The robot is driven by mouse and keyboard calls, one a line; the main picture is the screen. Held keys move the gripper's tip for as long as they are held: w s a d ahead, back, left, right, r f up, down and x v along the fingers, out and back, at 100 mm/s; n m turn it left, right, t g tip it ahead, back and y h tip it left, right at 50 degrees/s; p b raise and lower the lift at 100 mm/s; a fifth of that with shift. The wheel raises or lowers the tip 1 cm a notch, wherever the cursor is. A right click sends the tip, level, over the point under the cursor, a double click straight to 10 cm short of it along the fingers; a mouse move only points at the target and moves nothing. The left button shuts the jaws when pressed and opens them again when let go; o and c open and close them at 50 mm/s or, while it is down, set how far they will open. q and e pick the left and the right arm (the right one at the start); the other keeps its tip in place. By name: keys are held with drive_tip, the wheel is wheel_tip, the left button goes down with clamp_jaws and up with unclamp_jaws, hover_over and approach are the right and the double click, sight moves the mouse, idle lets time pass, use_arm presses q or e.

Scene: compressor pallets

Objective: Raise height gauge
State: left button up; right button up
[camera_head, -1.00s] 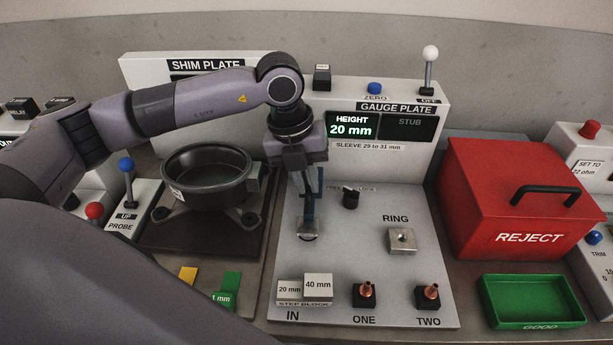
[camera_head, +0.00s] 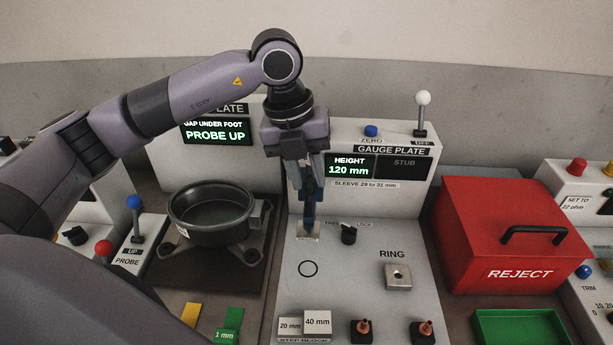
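The height gauge (camera_head: 308,231) shows as a slim blue-dark stem with a pale metal foot above the gauge plate (camera_head: 330,285). A black ring mark on the plate lies bare below the foot. My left gripper (camera_head: 306,193) reaches down from above, and its fingers are closed around the stem; the exact contact is partly hidden by the fingers. The height display (camera_head: 350,166) reads 120 mm. A black free/lock knob (camera_head: 348,235) stands just right of the foot. My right gripper is not in view.
A metal ring block (camera_head: 398,277), step blocks (camera_head: 317,322) and two copper-topped stubs (camera_head: 361,331) are on the plate. A dark round pan (camera_head: 211,212) stands left. A red reject box (camera_head: 500,235) and green tray (camera_head: 520,328) are right. The display behind the arm reads PROBE UP.

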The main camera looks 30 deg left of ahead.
use_arm(q)
drive_tip(key=shift+s+f, duration=0.1)
drive_tip(key=shift+f, duration=0.05)
drive_tip(key=b+v, duration=0.1)
drive_tip(key=v, duration=0.6)
idle(0.7)
